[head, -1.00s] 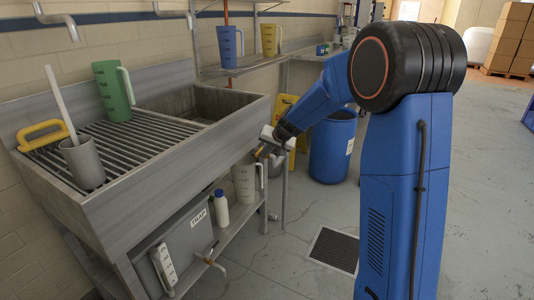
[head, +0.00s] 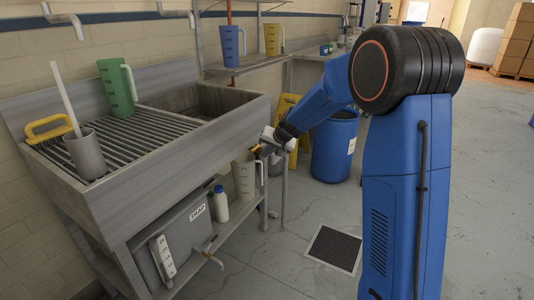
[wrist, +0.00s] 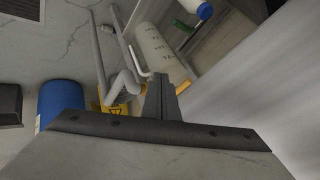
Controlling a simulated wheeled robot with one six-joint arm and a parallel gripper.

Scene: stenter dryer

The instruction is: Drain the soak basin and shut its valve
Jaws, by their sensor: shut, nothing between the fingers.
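The soak basin (head: 205,103) is the deep steel sink at the right end of the drainboard. Its floor is hidden, so I cannot tell whether it holds water. My gripper (head: 259,151) is below the basin's front right corner. In the wrist view its fingers (wrist: 160,92) are together and empty. A yellow-orange lever (wrist: 183,88), apparently the valve's handle, shows beside and behind the fingertips. I cannot tell whether they touch it. Grey-white pipework (wrist: 122,88) shows to the left of the fingers. The valve body is mostly hidden by my gripper.
A lower shelf holds a TRAP box (head: 185,235), a white bottle (head: 221,206) and a measuring jug (head: 244,179). A blue barrel (head: 334,148) and a yellow floor sign (head: 290,107) stand behind my arm. Floor around the drain grate (head: 335,249) is clear.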

